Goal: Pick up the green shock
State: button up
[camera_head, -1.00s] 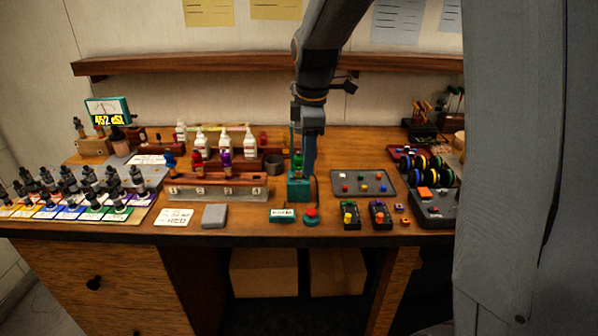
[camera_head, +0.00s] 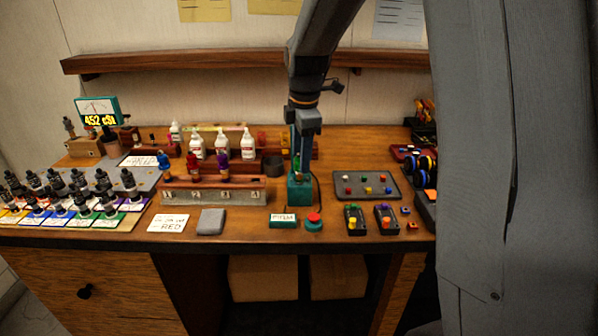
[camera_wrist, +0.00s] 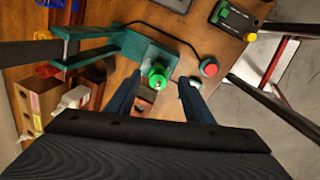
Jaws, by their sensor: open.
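The green shock (camera_wrist: 157,76) stands upright in the teal stand (camera_head: 299,194), seen end-on from above in the wrist view. My gripper (camera_wrist: 158,90) is open, with one dark blue finger on each side of the shock. Whether either finger touches it cannot be told. In the head view my gripper (camera_head: 301,150) points down over the stand, and its fingers hide most of the shock.
A red button (camera_head: 313,219) and a small labelled teal box (camera_head: 283,220) sit in front of the stand. A rack (camera_head: 212,190) with blue, red and purple shocks is to the left. A grey tray (camera_head: 366,185) with coloured pieces lies to the right.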

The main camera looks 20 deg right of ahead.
jog(key=shift+w+f+p, duration=0.2)
jog(key=shift+f+p, duration=0.15)
jog(key=shift+f, duration=0.45)
jog(key=shift+w+f+p, duration=0.15)
jog(key=shift+f+p, duration=0.15)
jog(key=shift+f, duration=0.55)
jog(key=shift+w+f+p, duration=0.2)
jog(key=shift+f+p, duration=0.15)
jog(key=shift+f, duration=0.45)
grip_shut()
jog(key=shift+r, duration=0.1)
jog(key=r+b, duration=0.1)
jog(key=r, duration=0.3)
jog(key=s+r+b, duration=0.1)
jog(key=r, duration=0.2)
jog(key=r+b, duration=0.1)
jog(key=r, duration=0.3)
jog(key=shift+s+a+r+b, duration=0.25)
jog(key=shift+s+r+b, duration=0.05)
jog(key=shift+s, duration=0.05)
jog(key=s+a+b, duration=0.3)
jog(key=s, duration=1)
notch_tip(320, 180, up, 8)
jog(key=p, duration=0.7)
jog(key=shift+s+a, duration=0.3)
jog(key=shift+s, duration=0.05)
